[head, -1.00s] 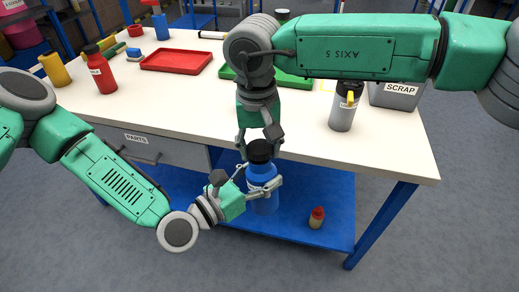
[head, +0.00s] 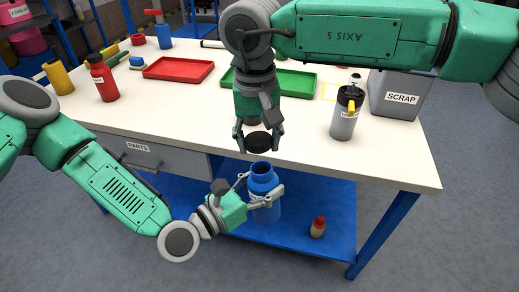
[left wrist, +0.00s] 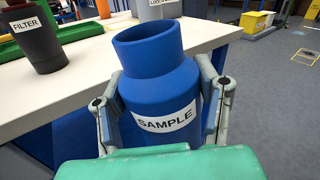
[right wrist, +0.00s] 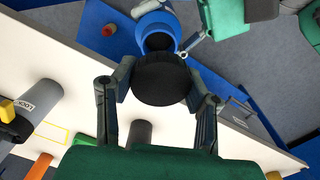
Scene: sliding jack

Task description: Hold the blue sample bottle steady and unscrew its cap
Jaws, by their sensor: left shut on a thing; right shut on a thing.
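The blue sample bottle (head: 264,196) stands upright in front of the table edge, its neck open. My left gripper (head: 258,200) is shut on its body. In the left wrist view the bottle (left wrist: 160,98) has a white SAMPLE label between the fingers (left wrist: 165,108). The black cap (head: 258,141) is above the bottle, apart from its mouth. My right gripper (head: 258,134) is shut on the cap. The right wrist view shows the cap (right wrist: 160,79) between the fingertips (right wrist: 158,82) and the bottle's open mouth (right wrist: 160,38) beyond.
The white table (head: 395,165) lies behind, with a red tray (head: 178,69), a green tray (head: 300,84), a grey bottle (head: 345,115) and a grey SCRAP bin (head: 395,97). A small red-capped bottle (head: 317,228) stands on the blue lower shelf (head: 335,205). Table top at the front right is clear.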

